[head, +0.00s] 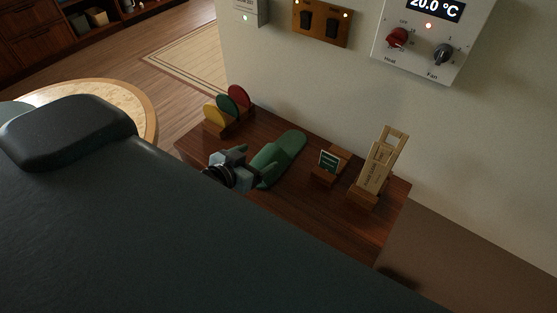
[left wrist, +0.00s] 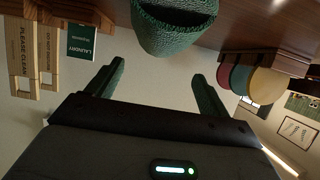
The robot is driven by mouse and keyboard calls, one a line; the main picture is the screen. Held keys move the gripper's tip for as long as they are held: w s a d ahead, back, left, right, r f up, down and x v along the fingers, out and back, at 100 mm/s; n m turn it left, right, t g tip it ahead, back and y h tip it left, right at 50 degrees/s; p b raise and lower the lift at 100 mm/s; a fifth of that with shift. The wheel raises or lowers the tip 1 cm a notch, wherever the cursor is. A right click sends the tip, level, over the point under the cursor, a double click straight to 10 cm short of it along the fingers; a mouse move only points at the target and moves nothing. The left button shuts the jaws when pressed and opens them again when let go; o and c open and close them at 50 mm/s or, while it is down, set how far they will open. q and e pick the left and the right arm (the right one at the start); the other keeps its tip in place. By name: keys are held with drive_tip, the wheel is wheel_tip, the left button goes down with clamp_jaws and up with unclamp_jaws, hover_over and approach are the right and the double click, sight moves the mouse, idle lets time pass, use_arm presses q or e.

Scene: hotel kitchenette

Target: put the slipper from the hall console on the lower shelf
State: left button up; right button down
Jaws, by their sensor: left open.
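The green slipper (head: 277,158) lies on the dark wood hall console (head: 225,143), angled with its far end toward the wall. In the left wrist view the slipper (left wrist: 172,32) shows as a rounded, textured green end, just beyond the fingertips. My left gripper (head: 246,167) is at the near left end of the slipper, close to the tabletop. It is open, with both fingers (left wrist: 158,72) apart and nothing between them. Whether a finger touches the slipper I cannot tell. No lower shelf of the console is clearly seen. My right gripper is not in view.
Red, green and yellow discs (head: 233,102) stand in a holder at the console's left end. A small green laundry sign (head: 328,161) and a wooden holder with tags (head: 378,165) stand right of the slipper. A wall with control panels (head: 430,40) rises behind. A round table (head: 140,100) is at left.

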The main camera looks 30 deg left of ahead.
sight(271, 152)
use_arm(q)
drive_tip(key=shift+w+f, duration=0.15)
drive_tip(key=shift+w, duration=0.1)
drive_tip(key=shift+x, duration=3.15)
drive_tip(key=shift+w+d+f, duration=0.25)
drive_tip(key=shift+w+f, duration=0.15)
drive_tip(key=shift+f, duration=0.05)
drive_tip(key=shift+c, duration=0.3)
drive_tip(key=c, duration=1.1)
drive_tip(key=shift+r, duration=0.15)
